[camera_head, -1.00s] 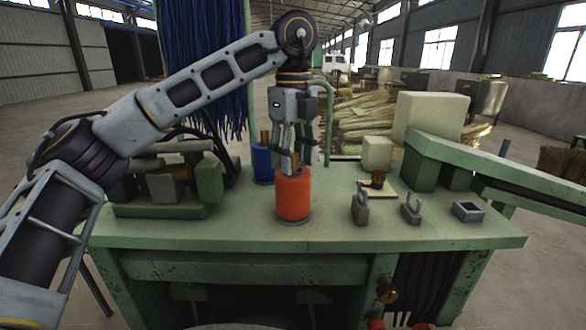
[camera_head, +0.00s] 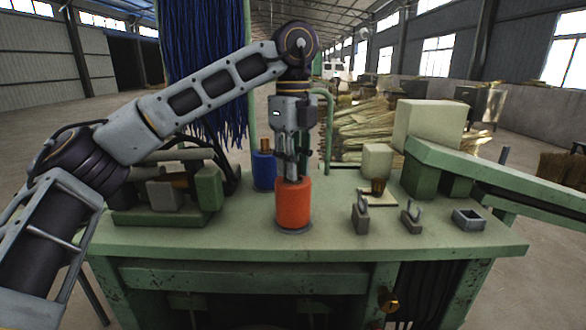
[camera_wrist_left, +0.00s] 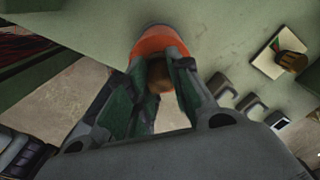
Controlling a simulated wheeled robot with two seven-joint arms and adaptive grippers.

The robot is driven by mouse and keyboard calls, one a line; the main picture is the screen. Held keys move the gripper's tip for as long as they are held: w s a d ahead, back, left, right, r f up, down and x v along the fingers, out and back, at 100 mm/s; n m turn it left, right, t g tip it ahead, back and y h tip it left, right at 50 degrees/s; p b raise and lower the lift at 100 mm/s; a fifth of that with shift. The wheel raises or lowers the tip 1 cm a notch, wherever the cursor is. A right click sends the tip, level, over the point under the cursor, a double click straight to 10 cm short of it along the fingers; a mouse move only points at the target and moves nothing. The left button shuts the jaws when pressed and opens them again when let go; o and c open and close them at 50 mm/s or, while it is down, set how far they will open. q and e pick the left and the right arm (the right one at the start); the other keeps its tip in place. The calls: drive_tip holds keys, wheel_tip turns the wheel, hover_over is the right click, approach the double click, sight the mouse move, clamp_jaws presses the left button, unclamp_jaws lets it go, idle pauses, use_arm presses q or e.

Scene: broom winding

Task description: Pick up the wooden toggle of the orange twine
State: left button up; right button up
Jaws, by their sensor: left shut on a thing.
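The orange twine spool (camera_head: 294,208) stands upright on the green workbench (camera_head: 250,237), near its middle. My left gripper (camera_head: 292,178) comes down from above, with its fingertips at the spool's top. It is shut on the wooden toggle, which the fingers hide in the head view. In the left wrist view the brown toggle (camera_wrist_left: 158,76) shows between the two green-padded fingers, with the orange spool (camera_wrist_left: 152,40) just behind it. The orange twine itself cannot be told apart from the spool. My right gripper is not in view.
A blue spool (camera_head: 263,177) with its own wooden toggle (camera_head: 265,146) stands close behind, to the left. A green machine (camera_head: 207,190) is at left. The bench's front strip is clear.

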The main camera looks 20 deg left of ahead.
use_arm(q)
drive_tip(key=shift+r, duration=0.1)
drive_tip(key=shift+r+p, duration=0.9)
drive_tip(key=shift+r, duration=3.95)
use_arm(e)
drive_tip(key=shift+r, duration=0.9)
